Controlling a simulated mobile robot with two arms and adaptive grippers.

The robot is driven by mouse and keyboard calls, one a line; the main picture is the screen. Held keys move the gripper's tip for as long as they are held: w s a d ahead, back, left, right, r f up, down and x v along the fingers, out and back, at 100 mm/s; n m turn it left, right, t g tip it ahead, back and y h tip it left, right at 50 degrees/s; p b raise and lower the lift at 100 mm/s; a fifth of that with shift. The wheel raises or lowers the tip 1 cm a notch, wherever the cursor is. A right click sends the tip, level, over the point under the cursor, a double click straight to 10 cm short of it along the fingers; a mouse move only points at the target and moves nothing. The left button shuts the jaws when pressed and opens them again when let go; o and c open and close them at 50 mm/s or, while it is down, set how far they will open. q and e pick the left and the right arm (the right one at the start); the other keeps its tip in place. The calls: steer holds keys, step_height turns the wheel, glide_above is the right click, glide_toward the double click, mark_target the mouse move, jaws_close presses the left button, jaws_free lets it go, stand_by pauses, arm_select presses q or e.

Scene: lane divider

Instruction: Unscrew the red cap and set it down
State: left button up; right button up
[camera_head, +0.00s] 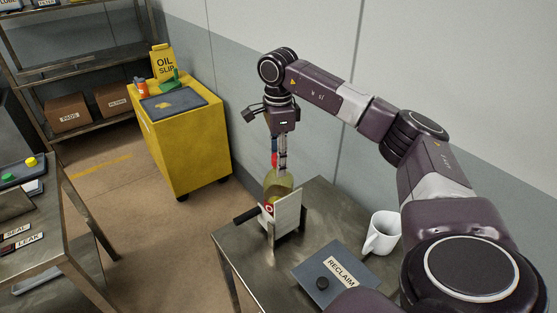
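My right gripper (279,160) points straight down over a rounded, clear bottle (278,184) with yellowish contents. A small red part (274,159), which looks like the red cap, shows at the fingertips, just above the bottle. The view is too small to tell whether the fingers are shut on it or only beside it, or whether it touches the bottle neck. The bottle stands behind a pale upright plate of a holder (289,215) with a black handle (246,215). My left gripper is not in view.
On the same metal table (240,262) are a white mug (382,233) and a grey RECLAIM mat (312,268) bearing a black round piece (322,284). A yellow cart (185,145) stands behind. Another bench (60,240) with SEAL and LEAK labels is at left.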

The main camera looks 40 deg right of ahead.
steer(key=m, duration=0.3)
steer(key=shift+m, duration=0.3)
steer(key=m, duration=0.4)
steer(key=c, duration=0.7)
steer(key=n, duration=1.2)
steer(key=o, duration=0.7)
